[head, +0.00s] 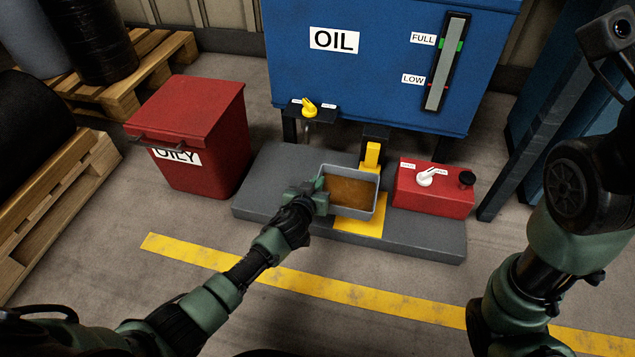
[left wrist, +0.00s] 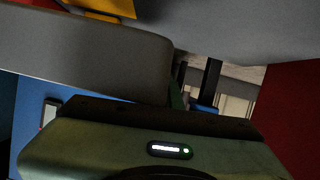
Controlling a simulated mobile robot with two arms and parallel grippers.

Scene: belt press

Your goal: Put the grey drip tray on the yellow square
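The grey drip tray (head: 376,203), with brown liquid in it, is over the yellow square (head: 358,228) on the grey plinth. Yellow shows past the tray's near and right sides; the rest is hidden under it. I cannot tell whether the tray touches the square. My left gripper (head: 320,195) is at the tray's left wall and looks shut on it. In the left wrist view the tray's grey wall (left wrist: 85,50) lies close against the gripper, with a bit of yellow above it.
A blue oil tank (head: 380,80) stands behind, with a yellow-handled tap (head: 309,108) below it. A red box with a white knob (head: 432,195) is right of the tray on the plinth (head: 265,200). A red bin (head: 205,140) stands left. A yellow line (head: 300,283) crosses the floor.

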